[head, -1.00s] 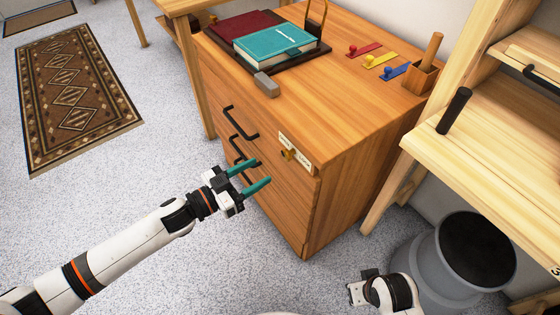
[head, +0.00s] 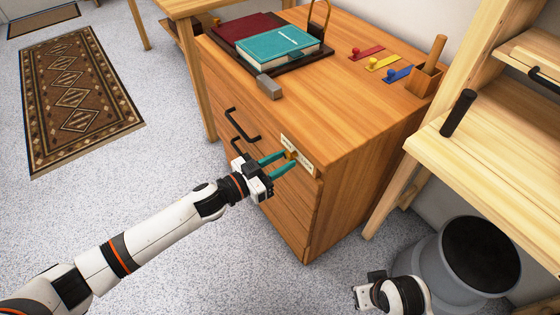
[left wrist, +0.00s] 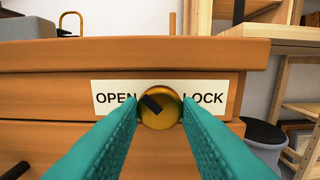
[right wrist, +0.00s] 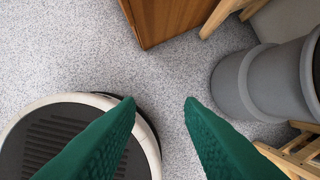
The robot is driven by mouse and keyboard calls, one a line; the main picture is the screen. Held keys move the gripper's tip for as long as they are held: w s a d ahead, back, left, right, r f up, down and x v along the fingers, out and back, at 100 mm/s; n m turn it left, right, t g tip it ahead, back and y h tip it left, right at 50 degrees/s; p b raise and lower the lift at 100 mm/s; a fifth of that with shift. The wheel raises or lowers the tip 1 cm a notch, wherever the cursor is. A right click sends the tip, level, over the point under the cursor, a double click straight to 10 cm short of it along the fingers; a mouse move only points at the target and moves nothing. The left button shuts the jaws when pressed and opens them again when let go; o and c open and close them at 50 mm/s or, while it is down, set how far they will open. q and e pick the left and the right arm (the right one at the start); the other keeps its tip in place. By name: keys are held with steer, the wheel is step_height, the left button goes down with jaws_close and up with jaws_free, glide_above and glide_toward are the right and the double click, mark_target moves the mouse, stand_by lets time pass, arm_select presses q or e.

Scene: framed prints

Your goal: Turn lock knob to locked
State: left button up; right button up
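The lock knob (left wrist: 160,107) is a round brass knob with a dark bar mark, set on a white label (left wrist: 108,92) reading OPEN on the left and LOCK on the right. In the left wrist view its mark slants toward the upper left, on the OPEN side. My left gripper (head: 283,165) is at the front of the wooden cabinet (head: 350,130), its teal fingers open on either side of the knob. I cannot tell whether the fingertips touch it. My right gripper (right wrist: 160,102) is open and empty above the floor.
Books (head: 280,50) and a grey block (head: 268,87) lie on the cabinet top, with coloured tags (head: 397,74) and a wooden holder (head: 424,78) behind. Black drawer handles (head: 240,125) stick out left of the knob. A grey bin (head: 455,265) and wooden shelving (head: 490,130) stand right.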

arm_select(q)
steer(key=shift+c, duration=1)
